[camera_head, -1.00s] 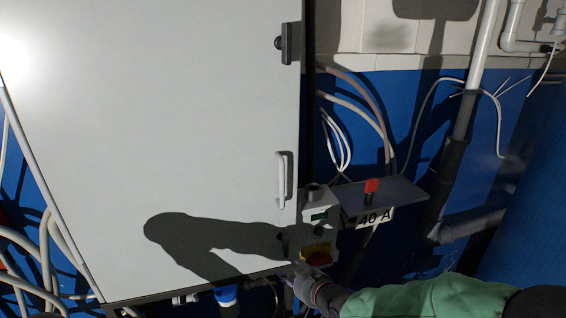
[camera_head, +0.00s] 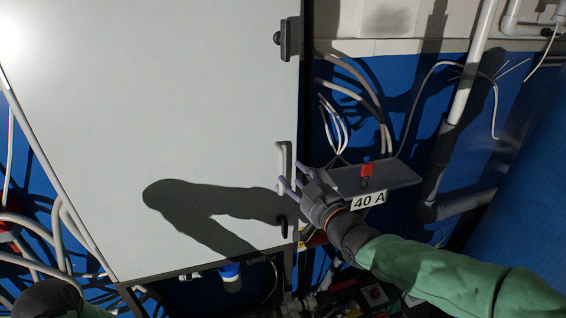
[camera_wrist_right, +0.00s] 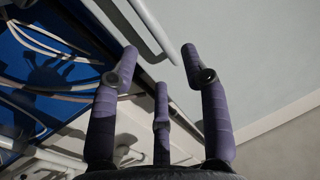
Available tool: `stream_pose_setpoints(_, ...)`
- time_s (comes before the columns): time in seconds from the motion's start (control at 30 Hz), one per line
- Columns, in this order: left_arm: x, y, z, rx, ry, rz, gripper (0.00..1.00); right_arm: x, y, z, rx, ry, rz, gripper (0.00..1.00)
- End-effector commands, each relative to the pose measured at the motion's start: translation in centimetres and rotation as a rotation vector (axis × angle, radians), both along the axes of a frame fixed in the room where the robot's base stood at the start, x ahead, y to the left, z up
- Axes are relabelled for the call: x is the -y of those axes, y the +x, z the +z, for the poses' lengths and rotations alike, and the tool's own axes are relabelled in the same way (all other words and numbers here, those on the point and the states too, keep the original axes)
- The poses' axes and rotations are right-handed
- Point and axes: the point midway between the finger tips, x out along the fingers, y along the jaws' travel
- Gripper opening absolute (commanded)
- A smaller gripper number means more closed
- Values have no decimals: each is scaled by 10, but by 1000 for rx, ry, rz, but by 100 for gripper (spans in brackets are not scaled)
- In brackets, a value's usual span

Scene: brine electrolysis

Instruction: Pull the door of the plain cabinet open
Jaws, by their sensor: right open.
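The plain cabinet's door (camera_head: 170,110) is a large pale grey panel that looks shut against its frame. Its white bar handle (camera_head: 282,158) is upright near the right edge of the door. My right gripper (camera_head: 288,180) is open at the handle's lower part, its purple fingers pointing at the door and partly covering the handle. In the right wrist view, the open fingers (camera_wrist_right: 160,62) are spread and the handle (camera_wrist_right: 152,28) runs between and beyond two fingertips. I see no grip on it; contact is unclear. My left gripper is out of view.
A dark latch (camera_head: 289,40) is at the door's upper right edge. A shelf (camera_head: 395,176) with a red-topped part (camera_head: 366,172) and a "40 A" label (camera_head: 368,200) stands right of the handle, close behind my right gripper. Cables (camera_head: 350,90) hang on the blue wall.

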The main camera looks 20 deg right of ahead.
Motion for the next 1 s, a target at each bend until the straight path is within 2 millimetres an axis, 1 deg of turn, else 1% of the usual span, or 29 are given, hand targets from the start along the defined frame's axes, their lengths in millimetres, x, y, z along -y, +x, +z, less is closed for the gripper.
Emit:
stream_pose_setpoints(0.03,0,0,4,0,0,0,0,-3,8,0,-2,1,1,46)
stream_pose_setpoints(0.2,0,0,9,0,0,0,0,-8,33,1,-2,1,1,46)
stream_pose_setpoints(0.4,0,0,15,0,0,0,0,-13,55,1,1,1,0,46)
stream_pose_setpoints(0.6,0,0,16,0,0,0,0,-16,65,1,1,0,0,46)
stream_pose_setpoints(0.9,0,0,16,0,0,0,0,-16,67,0,1,1,0,46)
stream_pose_setpoints(0.93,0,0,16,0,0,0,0,-16,67,0,0,1,0,40)
stream_pose_setpoints(0.97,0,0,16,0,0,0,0,-16,67,0,0,1,0,32)
stream_pose_setpoints(1.0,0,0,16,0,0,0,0,-16,67,0,0,1,0,21)
